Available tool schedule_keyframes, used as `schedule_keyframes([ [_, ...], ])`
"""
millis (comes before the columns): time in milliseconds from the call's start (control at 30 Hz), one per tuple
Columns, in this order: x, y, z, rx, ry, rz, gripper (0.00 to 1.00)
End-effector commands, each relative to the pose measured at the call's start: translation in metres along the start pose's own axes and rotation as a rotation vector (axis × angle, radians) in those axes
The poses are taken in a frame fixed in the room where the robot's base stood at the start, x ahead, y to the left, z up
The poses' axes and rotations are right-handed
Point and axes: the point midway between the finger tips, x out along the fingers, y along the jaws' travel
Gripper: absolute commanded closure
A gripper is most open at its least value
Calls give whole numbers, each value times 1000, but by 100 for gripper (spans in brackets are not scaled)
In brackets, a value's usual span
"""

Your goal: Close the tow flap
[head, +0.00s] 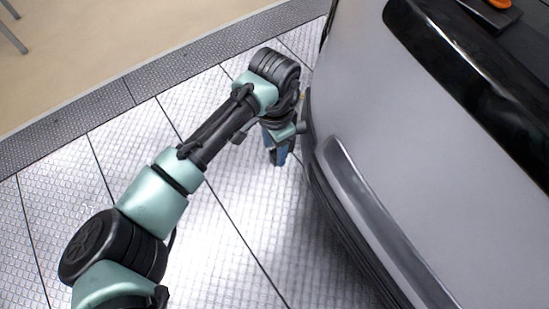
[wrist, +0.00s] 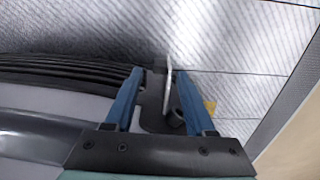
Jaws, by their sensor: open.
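In the wrist view, my gripper (wrist: 159,73) has its two blue fingers apart, beside the car's dark lower bumper (wrist: 60,72). A small dark panel with a pale, thin edge, which looks like the tow flap (wrist: 154,100), shows between the fingers and stands out from the bumper's end. I cannot tell whether a finger touches it.
The pale car body (head: 420,140) fills the right side, with a grey trim strip (head: 375,210) low on it. An orange object (head: 499,3) lies on the car's dark top part at the upper right. The metal-plate floor (head: 235,215) left of the car is clear.

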Motion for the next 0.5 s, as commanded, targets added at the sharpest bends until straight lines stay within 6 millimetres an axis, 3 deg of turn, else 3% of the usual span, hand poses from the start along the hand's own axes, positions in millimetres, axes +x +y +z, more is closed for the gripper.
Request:
schedule_keyframes([
  [33, 14, 0, 0, 0, -1, 0, 45],
  [200, 34, 0, 0, 1, 0, -1, 45],
  [500, 43, 0, 0, 1, 1, -1, 45],
])
